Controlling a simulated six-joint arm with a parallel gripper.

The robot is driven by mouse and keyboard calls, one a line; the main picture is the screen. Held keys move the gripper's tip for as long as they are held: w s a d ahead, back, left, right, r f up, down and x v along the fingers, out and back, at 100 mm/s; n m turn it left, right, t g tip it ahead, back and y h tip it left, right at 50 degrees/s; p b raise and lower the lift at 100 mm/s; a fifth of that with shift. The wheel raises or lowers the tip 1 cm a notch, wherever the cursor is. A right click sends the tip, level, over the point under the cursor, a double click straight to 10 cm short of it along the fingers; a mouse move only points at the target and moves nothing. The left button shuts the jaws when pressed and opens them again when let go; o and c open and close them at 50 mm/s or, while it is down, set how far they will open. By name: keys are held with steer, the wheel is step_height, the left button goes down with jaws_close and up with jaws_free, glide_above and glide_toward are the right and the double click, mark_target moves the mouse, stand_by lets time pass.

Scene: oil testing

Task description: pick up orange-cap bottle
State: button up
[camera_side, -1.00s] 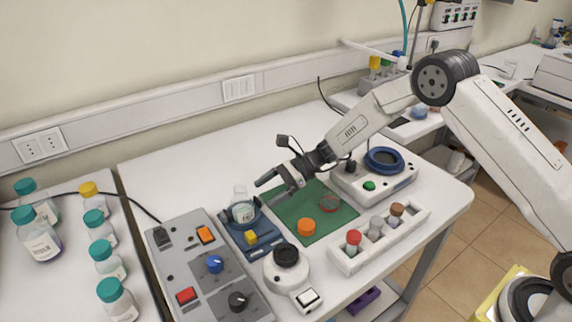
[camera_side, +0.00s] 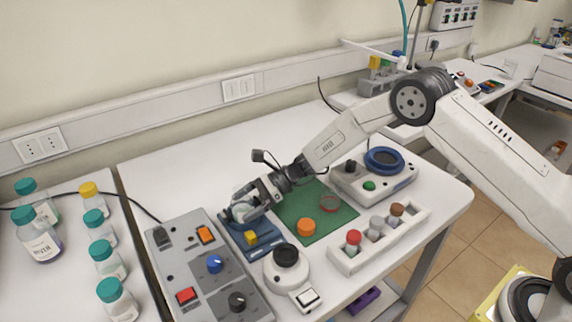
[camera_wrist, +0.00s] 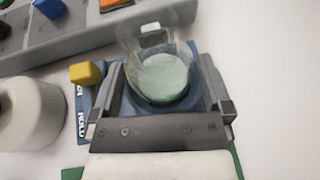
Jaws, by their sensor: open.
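My gripper (camera_side: 245,203) is open, low over the blue stand (camera_side: 235,236). In the wrist view its fingers (camera_wrist: 160,78) lie on either side of a clear glass vessel (camera_wrist: 165,62) with pale green contents; I cannot tell whether they touch it. In the side view my gripper partly hides this vessel. An orange round cap (camera_side: 306,227) sits on the green mat (camera_side: 340,218), to the right of my gripper; no bottle body shows clearly under it. A bottle with a yellow-orange cap (camera_side: 88,189) stands far left, among teal-capped bottles.
A grey control panel (camera_side: 195,262) is left of the stand, and a white device with a black knob (camera_side: 286,256) is in front. A white rack (camera_side: 385,240) holds capped vials. A white device with a blue ring (camera_side: 384,160) stands at the back right.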

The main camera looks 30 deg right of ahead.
stand_by(0.4)
steer(key=c, duration=1.2)
steer(key=shift+r, duration=0.15)
steer(key=shift+r, duration=0.7)
steer(key=shift+s+d+r, duration=0.75)
steer(key=shift+s+r, duration=1.15)
steer(key=shift+s, duration=0.3)
steer(key=shift+s+d+r, duration=0.7)
steer(key=shift+s+r, duration=1.2)
steer(key=shift+s, duration=0.35)
steer(key=shift+s+d+r, duration=0.75)
steer(key=shift+s+r, duration=1.15)
steer(key=shift+s, duration=0.3)
